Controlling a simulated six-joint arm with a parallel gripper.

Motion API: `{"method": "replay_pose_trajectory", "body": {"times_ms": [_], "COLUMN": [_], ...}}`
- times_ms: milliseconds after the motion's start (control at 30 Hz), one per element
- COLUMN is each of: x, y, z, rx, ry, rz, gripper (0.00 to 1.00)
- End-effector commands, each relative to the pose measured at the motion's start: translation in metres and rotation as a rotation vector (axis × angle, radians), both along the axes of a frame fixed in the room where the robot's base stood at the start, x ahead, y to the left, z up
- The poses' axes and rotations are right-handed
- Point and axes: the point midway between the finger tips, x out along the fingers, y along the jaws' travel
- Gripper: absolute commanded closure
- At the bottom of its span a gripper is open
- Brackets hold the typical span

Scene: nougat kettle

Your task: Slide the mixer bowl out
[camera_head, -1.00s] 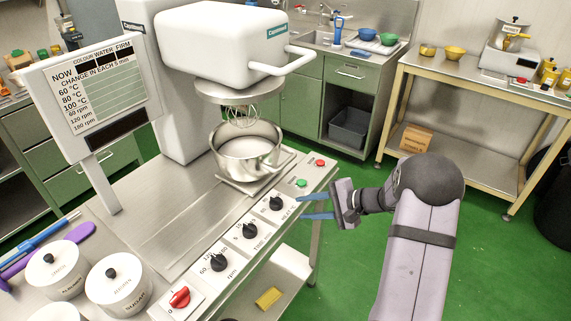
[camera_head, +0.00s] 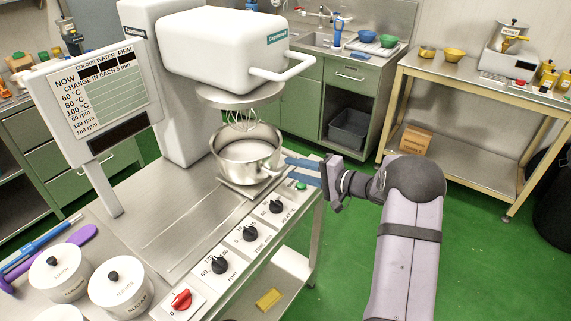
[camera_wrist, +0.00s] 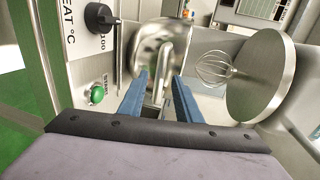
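The steel mixer bowl (camera_head: 232,158) sits on its tray on the mixer base, under the whisk (camera_head: 242,120). Its handle (camera_head: 268,172) points right toward my gripper. My gripper (camera_head: 287,168) is open, its two blue fingers reaching left close to the handle. In the wrist view the bowl (camera_wrist: 168,38) lies ahead, and its handle (camera_wrist: 158,90) shows between the two parted fingers (camera_wrist: 160,92). I cannot tell whether a finger touches it. The whisk hangs to the right there, below a round steel disc (camera_wrist: 262,80).
The mixer head (camera_head: 220,50) overhangs the bowl. The control panel with black knobs (camera_head: 250,233) and a green button (camera_head: 301,186) lies just below my gripper. Lidded white jars (camera_head: 118,288) stand front left. Green floor (camera_head: 340,215) is open to the right.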

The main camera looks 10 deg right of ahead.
Motion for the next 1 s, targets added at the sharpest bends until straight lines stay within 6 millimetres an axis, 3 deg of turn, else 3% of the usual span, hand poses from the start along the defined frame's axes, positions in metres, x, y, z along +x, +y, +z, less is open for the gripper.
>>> {"method": "replay_pose_trajectory", "body": {"times_ms": [300, 667, 700, 833, 1000], "x": [0.024, 0.028, 0.028, 0.028, 0.027], "y": [0.024, 0.028, 0.028, 0.028, 0.028], "z": [-0.006, -0.008, -0.009, -0.008, -0.008], "rx": [0.001, 0.001, 0.001, 0.001, 0.001], "ry": [0.001, 0.001, 0.001, 0.001, 0.001], "rz": [0.001, -0.001, -0.001, -0.001, -0.001], "gripper": [0.69, 0.69, 0.72, 1.00, 1.00]}}
